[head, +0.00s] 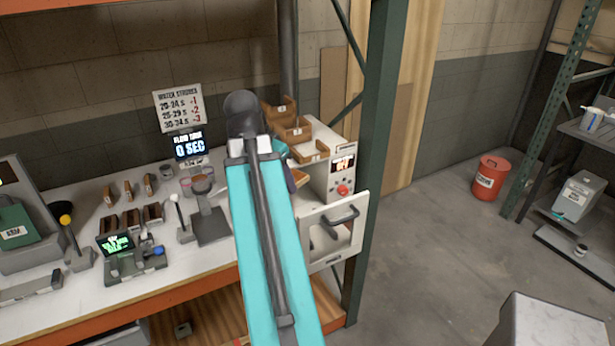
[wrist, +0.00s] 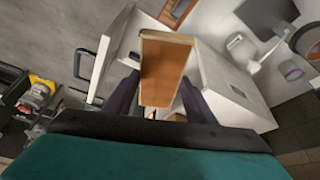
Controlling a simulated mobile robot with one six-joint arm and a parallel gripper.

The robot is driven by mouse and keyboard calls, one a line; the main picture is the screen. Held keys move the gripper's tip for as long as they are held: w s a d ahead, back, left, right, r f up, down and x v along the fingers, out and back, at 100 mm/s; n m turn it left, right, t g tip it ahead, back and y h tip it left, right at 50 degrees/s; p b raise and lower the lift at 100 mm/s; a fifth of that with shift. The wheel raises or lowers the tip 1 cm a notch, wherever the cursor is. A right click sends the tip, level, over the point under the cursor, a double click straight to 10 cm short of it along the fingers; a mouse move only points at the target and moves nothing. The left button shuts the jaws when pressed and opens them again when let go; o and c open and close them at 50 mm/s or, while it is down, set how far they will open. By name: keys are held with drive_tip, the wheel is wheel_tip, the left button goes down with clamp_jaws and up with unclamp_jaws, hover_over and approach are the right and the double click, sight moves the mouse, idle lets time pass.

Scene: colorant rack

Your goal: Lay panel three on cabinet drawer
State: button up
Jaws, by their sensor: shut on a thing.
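My gripper (wrist: 160,104) is shut on a brown panel (wrist: 166,70) with a pale edge, which stands up between the dark fingers in the wrist view. No number on it can be read. In the head view my gripper (head: 291,179) is mostly hidden behind the turquoise arm, at the left side of the white cabinet (head: 326,170). The cabinet drawer (head: 352,233) is pulled out, with a dark handle on its white front. The drawer also shows in the wrist view (wrist: 115,42), beside the held panel. Whether the panel touches it cannot be told.
Wooden trays (head: 297,131) sit on the cabinet. A stand (head: 210,225) is left of the arm. A green rack post (head: 378,130) rises just right of the cabinet.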

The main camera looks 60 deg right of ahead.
drive_tip(key=w+a+f+n+t+b, duration=0.15)
drive_tip(key=w+a+f+n, duration=0.25)
drive_tip(key=w+a, duration=0.55)
drive_tip(key=w+a+f+n+t+b, duration=0.1)
drive_tip(key=w+a+f+n+b, duration=0.25)
drive_tip(key=w+a, duration=0.6)
drive_tip(key=w+a+f+n+t+y+b, duration=0.1)
drive_tip(key=w+a+n, duration=0.5)
drive_tip(key=a, duration=0.6)
drive_tip(key=w+a+f+n+t+y+b, duration=0.2)
drive_tip(key=w+a+f+n, duration=0.3)
drive_tip(key=a, duration=0.8)
drive_tip(key=w+n+y, duration=0.1)
drive_tip(key=w, duration=0.1)
drive_tip(key=shift+w+a+f+y+b, duration=0.3)
drive_tip(key=shift+w, duration=0.1)
drive_tip(key=shift+s+n, duration=0.15)
drive_tip(key=shift+n, duration=0.1)
